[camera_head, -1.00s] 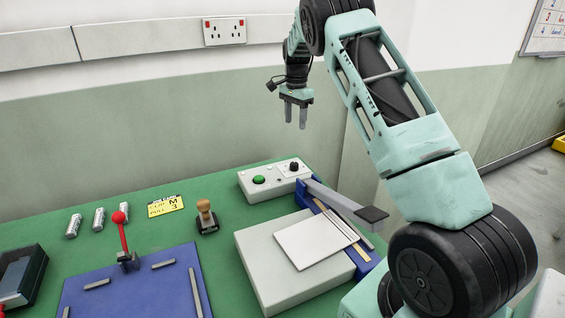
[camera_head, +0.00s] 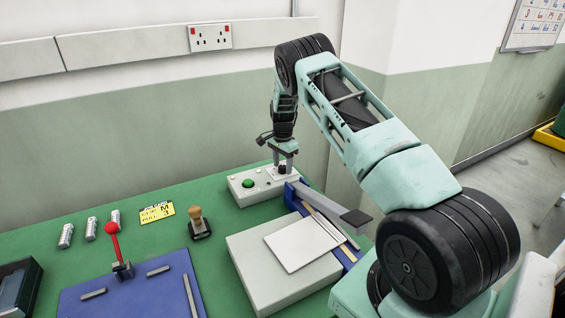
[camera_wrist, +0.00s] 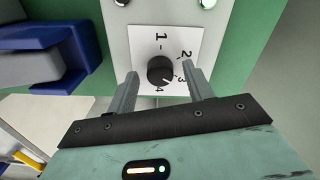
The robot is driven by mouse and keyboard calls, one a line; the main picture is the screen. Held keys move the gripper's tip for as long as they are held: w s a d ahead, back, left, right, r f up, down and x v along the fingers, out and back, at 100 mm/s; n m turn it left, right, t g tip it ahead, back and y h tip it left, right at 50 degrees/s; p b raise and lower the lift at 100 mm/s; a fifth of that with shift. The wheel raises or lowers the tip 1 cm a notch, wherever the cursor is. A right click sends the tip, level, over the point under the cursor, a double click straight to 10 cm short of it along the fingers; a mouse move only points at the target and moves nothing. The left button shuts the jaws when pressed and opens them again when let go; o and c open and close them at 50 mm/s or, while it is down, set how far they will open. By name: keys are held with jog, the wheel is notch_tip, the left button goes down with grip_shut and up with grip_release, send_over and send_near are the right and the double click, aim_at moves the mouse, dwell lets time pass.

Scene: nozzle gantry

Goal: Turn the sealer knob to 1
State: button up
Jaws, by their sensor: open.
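The black sealer knob (camera_wrist: 160,68) sits on a white dial plate (camera_wrist: 160,42) marked 1, 2, 3 and 4 in the wrist view. A white mark on its edge seems to face the 3 and 4 side; I cannot tell exactly where it points. In the head view the knob (camera_head: 282,169) is on the right end of the white control box (camera_head: 262,195). My gripper (camera_wrist: 159,73) is open, pointing down, with one finger on each side of the knob. It also shows in the head view (camera_head: 283,165). I cannot tell whether the fingers touch the knob.
A green button (camera_head: 247,183) is on the same box.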

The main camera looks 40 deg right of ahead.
jog(key=shift+f, duration=0.1)
jog(key=c, duration=1)
